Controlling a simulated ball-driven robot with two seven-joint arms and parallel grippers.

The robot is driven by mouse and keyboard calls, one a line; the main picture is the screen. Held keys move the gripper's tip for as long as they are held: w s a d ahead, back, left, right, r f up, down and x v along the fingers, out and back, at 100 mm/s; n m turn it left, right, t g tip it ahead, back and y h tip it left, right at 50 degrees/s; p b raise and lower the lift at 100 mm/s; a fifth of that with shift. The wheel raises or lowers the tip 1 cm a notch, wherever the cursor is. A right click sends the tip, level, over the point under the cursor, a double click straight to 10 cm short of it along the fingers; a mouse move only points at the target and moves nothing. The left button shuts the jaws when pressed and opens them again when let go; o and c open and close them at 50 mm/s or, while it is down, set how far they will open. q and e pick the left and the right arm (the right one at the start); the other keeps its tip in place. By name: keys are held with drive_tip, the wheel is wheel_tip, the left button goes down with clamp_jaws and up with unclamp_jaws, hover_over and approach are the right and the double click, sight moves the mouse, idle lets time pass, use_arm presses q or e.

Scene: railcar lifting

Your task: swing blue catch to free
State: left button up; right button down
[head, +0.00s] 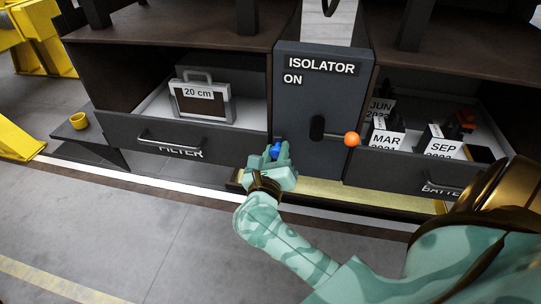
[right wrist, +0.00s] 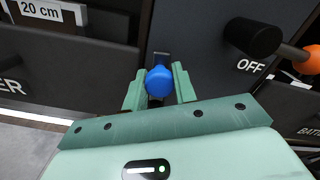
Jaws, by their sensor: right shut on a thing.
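The blue catch (head: 275,151) is a small blue knob low on the left edge of the dark isolator cabinet door (head: 318,110). In the right wrist view the blue catch (right wrist: 159,82) sits between the two green fingers, with a dark mount just above it. My right gripper (head: 278,155) is shut on the blue catch, and its fingers hide part of it in the head view. The door reads "ISOLATOR" and "ON", and the wrist view shows "OFF" beside the handle. My left gripper is not in view.
The isolator handle (head: 332,136) points right and ends in an orange ball (head: 351,139). An open filter drawer (head: 178,146) is at left, holding a "20 cm" framed filter (head: 201,102). An open battery drawer (head: 417,179) with dated blocks is at right.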

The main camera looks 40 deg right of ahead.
drive_tip(key=shift+s+d+r+m, duration=0.2)
drive_tip(key=shift+d+m, duration=0.1)
drive_tip(key=shift+m, duration=0.1)
drive_tip(key=shift+f, duration=0.1)
drive_tip(key=c, duration=1.4)
unclamp_jaws()
drive_tip(key=shift+o, duration=1.4)
drive_tip(key=shift+d, duration=0.1)
drive_tip(key=shift+s+f, duration=0.1)
